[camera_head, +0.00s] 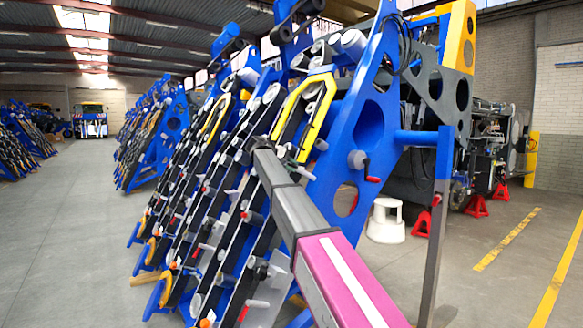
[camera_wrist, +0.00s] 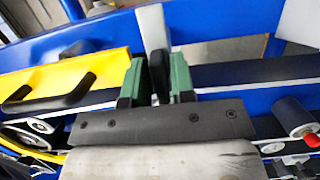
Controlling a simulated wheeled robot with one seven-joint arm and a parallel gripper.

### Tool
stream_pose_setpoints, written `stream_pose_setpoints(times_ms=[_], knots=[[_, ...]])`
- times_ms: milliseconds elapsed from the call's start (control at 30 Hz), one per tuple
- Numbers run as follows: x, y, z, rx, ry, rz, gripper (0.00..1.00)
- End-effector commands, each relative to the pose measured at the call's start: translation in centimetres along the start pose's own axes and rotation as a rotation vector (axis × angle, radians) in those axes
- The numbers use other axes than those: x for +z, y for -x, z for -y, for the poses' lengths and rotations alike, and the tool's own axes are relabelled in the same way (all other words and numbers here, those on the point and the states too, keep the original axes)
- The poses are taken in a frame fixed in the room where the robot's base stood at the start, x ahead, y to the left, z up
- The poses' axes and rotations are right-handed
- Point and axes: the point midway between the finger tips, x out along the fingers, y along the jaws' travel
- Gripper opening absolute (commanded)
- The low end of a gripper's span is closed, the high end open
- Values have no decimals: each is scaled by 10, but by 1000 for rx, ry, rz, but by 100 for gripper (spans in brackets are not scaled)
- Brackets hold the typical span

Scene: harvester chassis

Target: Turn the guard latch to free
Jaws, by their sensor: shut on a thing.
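In the wrist view, my gripper (camera_wrist: 157,66) has its two green fingers on either side of an upright black piece (camera_wrist: 158,77), which I take to be the guard latch. The fingers are shut on it. Its lower end is hidden by my gripper's dark front plate. A pale grey bar (camera_wrist: 152,27) stands just beyond it, against the blue frame. In the head view, my arm reaches up to the blue harvester chassis (camera_head: 352,130), close to a yellow guard (camera_head: 318,88). The fingertips and latch cannot be made out there.
In the wrist view, a yellow panel with a black handle (camera_wrist: 66,92) lies left of my gripper, and a dark roller (camera_wrist: 296,117) lies right. In the head view, a white step stool (camera_head: 387,222) and red stands (camera_head: 476,206) are to the right. Open floor (camera_head: 70,225) lies left.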

Motion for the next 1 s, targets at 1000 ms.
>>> stream_pose_setpoints(times_ms=[1000], knots=[[-1, 84, 0, 0, -1, -2, 38]])
